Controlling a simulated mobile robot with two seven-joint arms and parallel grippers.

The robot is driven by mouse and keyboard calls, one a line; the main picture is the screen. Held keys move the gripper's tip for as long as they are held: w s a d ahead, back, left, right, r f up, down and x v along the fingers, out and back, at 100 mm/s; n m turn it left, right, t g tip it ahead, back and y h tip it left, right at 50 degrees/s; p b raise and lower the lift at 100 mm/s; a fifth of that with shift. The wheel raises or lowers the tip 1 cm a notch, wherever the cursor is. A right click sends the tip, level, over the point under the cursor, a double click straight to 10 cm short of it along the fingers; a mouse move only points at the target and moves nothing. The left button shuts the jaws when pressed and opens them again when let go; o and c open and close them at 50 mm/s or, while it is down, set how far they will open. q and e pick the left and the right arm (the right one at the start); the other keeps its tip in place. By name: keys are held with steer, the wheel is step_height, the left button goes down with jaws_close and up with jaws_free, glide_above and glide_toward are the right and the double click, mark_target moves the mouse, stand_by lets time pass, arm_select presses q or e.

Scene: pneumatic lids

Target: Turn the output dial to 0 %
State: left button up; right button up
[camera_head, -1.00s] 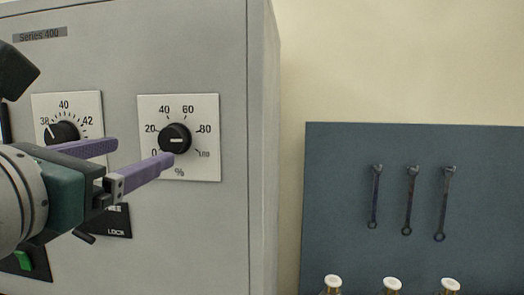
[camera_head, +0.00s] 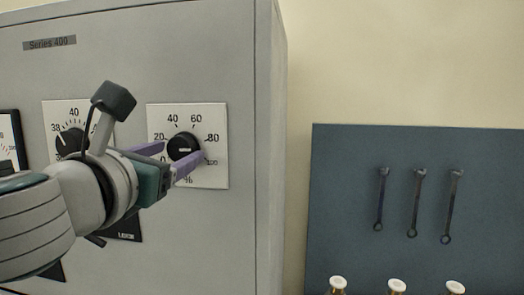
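The output dial (camera_head: 183,147) is a black round knob on a white scale plate (camera_head: 216,120) marked from 0 to 100 %. Its white mark lies about level; I cannot tell exactly which value it points to. My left gripper (camera_head: 184,151) has purple fingers spread apart, one at the left of the knob and one at its lower right. The gap between them lies over the knob; I cannot tell whether either finger touches it. My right gripper is not in view.
A second dial (camera_head: 70,143) with a scale around 40 sits to the left, partly behind my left arm. The grey cabinet (camera_head: 240,60) ends right of the plate. A blue-grey board (camera_head: 340,240) with wrenches (camera_head: 418,205) and several white-capped items (camera_head: 397,286) stands at right.

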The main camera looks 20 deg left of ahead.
arm_select(q)
jaws_close()
stand_by(0.3)
